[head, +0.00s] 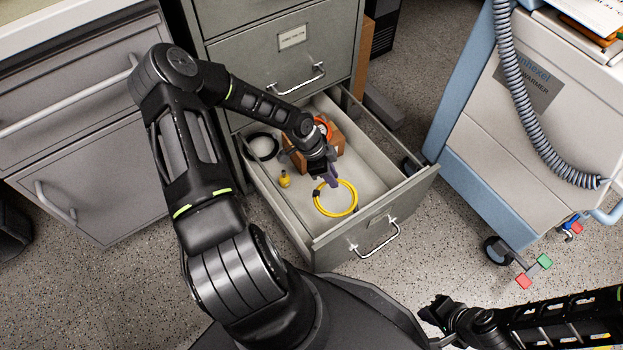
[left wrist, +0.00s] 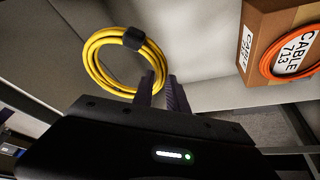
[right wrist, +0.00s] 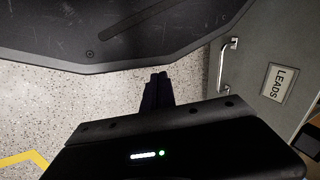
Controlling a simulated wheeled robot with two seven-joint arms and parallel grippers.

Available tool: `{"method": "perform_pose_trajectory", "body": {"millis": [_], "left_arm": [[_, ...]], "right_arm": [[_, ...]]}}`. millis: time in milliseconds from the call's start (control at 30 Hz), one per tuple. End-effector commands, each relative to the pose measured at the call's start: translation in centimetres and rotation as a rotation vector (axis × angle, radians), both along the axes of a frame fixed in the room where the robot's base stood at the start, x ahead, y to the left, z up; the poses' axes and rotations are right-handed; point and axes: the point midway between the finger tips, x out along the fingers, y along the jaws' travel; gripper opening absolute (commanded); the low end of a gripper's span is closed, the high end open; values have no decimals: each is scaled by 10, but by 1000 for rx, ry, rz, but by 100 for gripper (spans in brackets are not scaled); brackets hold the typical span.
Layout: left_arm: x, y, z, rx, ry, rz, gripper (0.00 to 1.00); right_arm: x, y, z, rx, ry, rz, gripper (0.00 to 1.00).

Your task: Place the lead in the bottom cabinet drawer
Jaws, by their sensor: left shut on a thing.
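The lead is a yellow coil (head: 350,210) with a dark strap, inside the open bottom cabinet drawer (head: 412,196), near its front. In the left wrist view the coil (left wrist: 91,62) lies just beyond my fingertips. My left gripper (head: 330,178) reaches down into the drawer and is shut on the yellow lead at the coil's near edge; the exact contact is partly hidden. Its fingers (left wrist: 160,92) are close together. My right gripper (head: 428,309) is outside the drawer, low at the right, with its fingers (right wrist: 158,84) together and nothing seen between them.
The drawer also holds a cardboard box (head: 326,150) with an orange cable, a black coil (head: 263,146) and a small yellow object (head: 285,179). A closed drawer (head: 283,62) is above. A blue-white warmer cart (head: 500,130) stands right, a grey cabinet (head: 80,170) left.

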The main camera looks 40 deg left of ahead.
Motion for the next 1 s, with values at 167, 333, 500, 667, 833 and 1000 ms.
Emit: {"method": "perform_pose_trajectory", "body": {"millis": [167, 333, 500, 667, 833, 1000], "left_arm": [[0, 0, 2, 1, -1, 0, 0], [0, 0, -4, 0, 0, 1, 0], [0, -1, -34, -1, 0, 2, 0], [0, -1, -79, -2, 1, 2, 0], [0, 0, -121, -2, 1, 4, 0], [0, 0, -140, 0, 0, 4, 0]], "right_arm": [[0, 0, 1, 0, -1, 0, 0], [0, 0, -2, 0, -1, 0, 0], [2, 0, -17, -1, -6, -2, 0], [5, 1, -39, -3, -15, -8, 0], [8, 1, -59, -4, -23, -12, 0], [11, 1, -66, -5, -29, -14, 0]]}}
